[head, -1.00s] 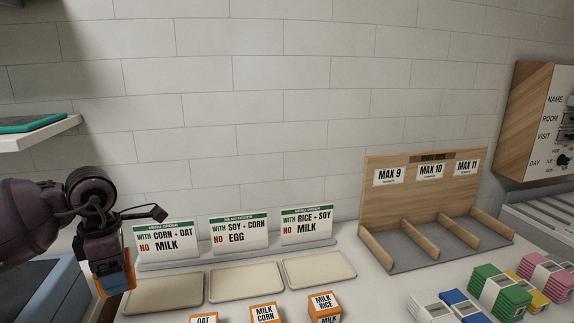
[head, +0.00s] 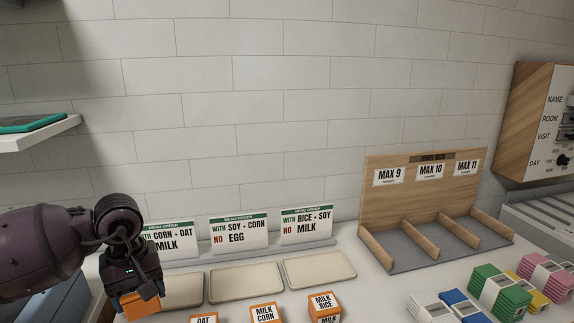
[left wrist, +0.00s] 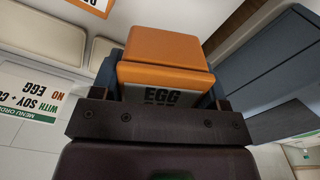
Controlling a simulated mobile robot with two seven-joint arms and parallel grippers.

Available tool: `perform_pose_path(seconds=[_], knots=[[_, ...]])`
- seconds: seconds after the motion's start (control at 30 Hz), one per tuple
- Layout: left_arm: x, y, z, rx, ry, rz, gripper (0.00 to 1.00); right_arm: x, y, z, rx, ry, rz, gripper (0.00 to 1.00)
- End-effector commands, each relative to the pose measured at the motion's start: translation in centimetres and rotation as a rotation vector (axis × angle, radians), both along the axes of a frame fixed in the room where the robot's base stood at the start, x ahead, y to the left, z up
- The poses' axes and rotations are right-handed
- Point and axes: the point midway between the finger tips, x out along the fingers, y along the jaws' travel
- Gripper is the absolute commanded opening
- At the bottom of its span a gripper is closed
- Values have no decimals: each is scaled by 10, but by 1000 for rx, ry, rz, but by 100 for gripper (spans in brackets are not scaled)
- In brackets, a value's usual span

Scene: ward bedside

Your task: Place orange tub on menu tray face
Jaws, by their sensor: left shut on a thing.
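My left gripper (head: 140,295) is shut on an orange tub (head: 140,302) at the lower left of the head view, in front of the left tray. In the left wrist view the tub (left wrist: 165,60) sits between the fingers, and its white label reads EGG, with the lower line partly hidden. Three beige trays, left (head: 182,290), middle (head: 245,284) and right (head: 319,269), lie below three menu cards. The left card (head: 170,240) is partly covered by my arm; the middle card (head: 239,234) reads WITH SOY + CORN, NO EGG; the right card (head: 307,227) reads WITH RICE + SOY, NO MILK.
Three orange tubs, labelled OAT (head: 203,320), MILK CORN (head: 265,313) and MILK RICE (head: 324,306), stand in front of the trays. A wooden divider rack (head: 425,205) stands at the right. Coloured bundles (head: 498,290) lie at the lower right. The trays look empty where visible.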

Motion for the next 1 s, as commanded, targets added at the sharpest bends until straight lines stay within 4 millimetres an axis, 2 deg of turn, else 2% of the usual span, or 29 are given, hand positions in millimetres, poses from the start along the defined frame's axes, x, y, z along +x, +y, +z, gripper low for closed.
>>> perform_pose_path(seconds=[0.27,0.33,0.53,0.87,1.0], knots=[[-10,-27,-24,-2,0,-431,39,0,0,0,0,-1,0,43],[-16,-41,-35,-4,1,-527,39,1,0,1,0,-3,0,43],[-30,-66,-54,-2,-1,-578,39,6,1,3,1,-12,3,43],[-31,-67,-56,1,-1,-576,39,9,2,5,1,-17,5,43],[-27,-49,-51,3,-2,-541,39,7,1,4,1,-13,3,43]])
